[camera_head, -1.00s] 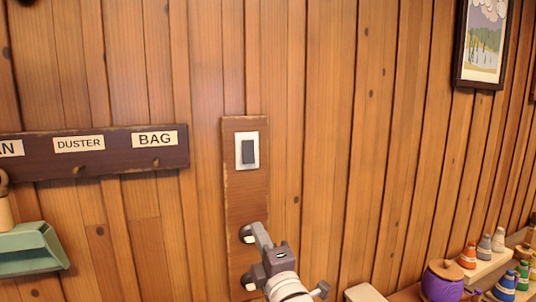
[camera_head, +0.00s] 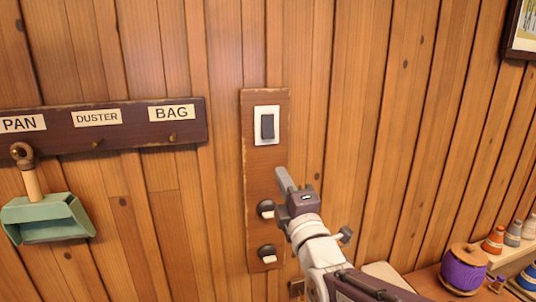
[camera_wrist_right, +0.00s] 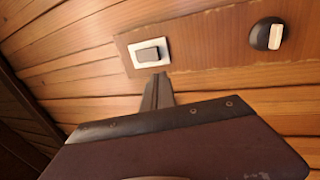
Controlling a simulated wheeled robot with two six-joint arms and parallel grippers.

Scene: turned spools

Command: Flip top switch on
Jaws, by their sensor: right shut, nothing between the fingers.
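The top switch (camera_head: 267,126) is a dark rocker in a white plate, high on a narrow wooden board (camera_head: 265,180) on the wall. It also shows in the right wrist view (camera_wrist_right: 148,54), just beyond the fingertips. My right gripper (camera_head: 285,178) is shut and empty, below and slightly right of the switch, apart from it in the head view. In the right wrist view its fingers (camera_wrist_right: 158,88) point toward the switch plate; whether they touch it I cannot tell. My left gripper is not in view.
Two round dark knobs with pale levers (camera_head: 266,208) (camera_head: 267,252) sit lower on the board. A peg rail (camera_head: 100,125) with labels and a hanging green dustpan (camera_head: 46,218) is at left.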

